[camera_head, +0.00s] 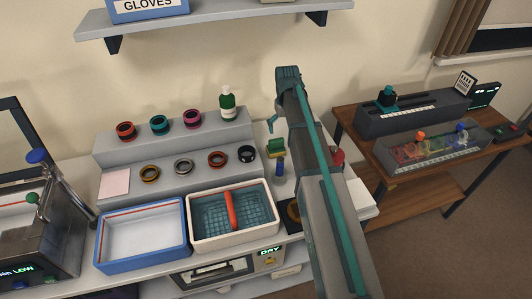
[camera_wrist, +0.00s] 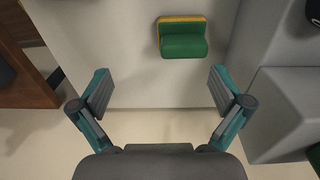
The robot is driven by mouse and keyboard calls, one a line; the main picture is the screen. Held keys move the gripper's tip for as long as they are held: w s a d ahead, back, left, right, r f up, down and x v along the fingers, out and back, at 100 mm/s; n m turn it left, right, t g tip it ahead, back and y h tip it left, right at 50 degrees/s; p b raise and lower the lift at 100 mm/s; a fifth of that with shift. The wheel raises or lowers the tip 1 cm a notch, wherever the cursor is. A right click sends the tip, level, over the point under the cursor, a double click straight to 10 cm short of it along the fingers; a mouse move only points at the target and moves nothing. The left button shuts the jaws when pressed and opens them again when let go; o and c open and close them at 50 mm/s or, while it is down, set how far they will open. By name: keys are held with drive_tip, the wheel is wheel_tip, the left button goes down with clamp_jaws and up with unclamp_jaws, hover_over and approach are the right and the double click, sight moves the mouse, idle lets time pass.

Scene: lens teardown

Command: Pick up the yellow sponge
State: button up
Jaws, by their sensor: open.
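The yellow sponge (camera_wrist: 184,38) has a thick green layer along its near side in the wrist view. It lies on the pale worktop, beyond my fingertips and slightly right of centre. It also shows in the head view (camera_head: 276,147), small, to the right of the grey stepped stand. My gripper (camera_wrist: 160,88) is open and empty, with its two fingers wide apart and bare worktop between them. In the head view, one teal finger shows above the sponge, and my arm hides the rest of the gripper.
The grey stepped stand (camera_head: 172,139) holds several coloured rings and a green bottle (camera_head: 228,104). A blue upright object (camera_head: 281,168) stands just in front of the sponge. A blue-rimmed tray (camera_head: 141,208) and a white basin (camera_head: 197,240) sit in front. A shelf (camera_head: 230,18) hangs above.

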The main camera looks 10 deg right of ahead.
sight(278, 140)
drive_tip(key=a, duration=0.2)
drive_tip(key=shift+s+a+f, duration=0.15)
drive_tip(key=shift+a, duration=0.25)
wheel_tip(278, 140, down, 5)
drive_tip(key=shift+d+f+p, duration=0.1)
drive_tip(key=shift+p, duration=0.65)
drive_tip(key=shift+w+a+f+p, duration=0.15)
drive_tip(key=shift+f+p, duration=0.4)
drive_tip(key=shift+f, duration=0.35)
drive_tip(key=shift+w+a+f+p, duration=0.15)
drive_tip(key=shift+f+p, duration=0.35)
drive_tip(key=shift+f, duration=0.4)
drive_tip(key=shift+d+f, duration=0.1)
drive_tip(key=shift+f, duration=0.75)
drive_tip(key=c, duration=1.1)
drive_tip(key=shift+r, duration=0.1)
drive_tip(key=shift+r+b, duration=1.4)
drive_tip(key=shift+r, duration=3.55)
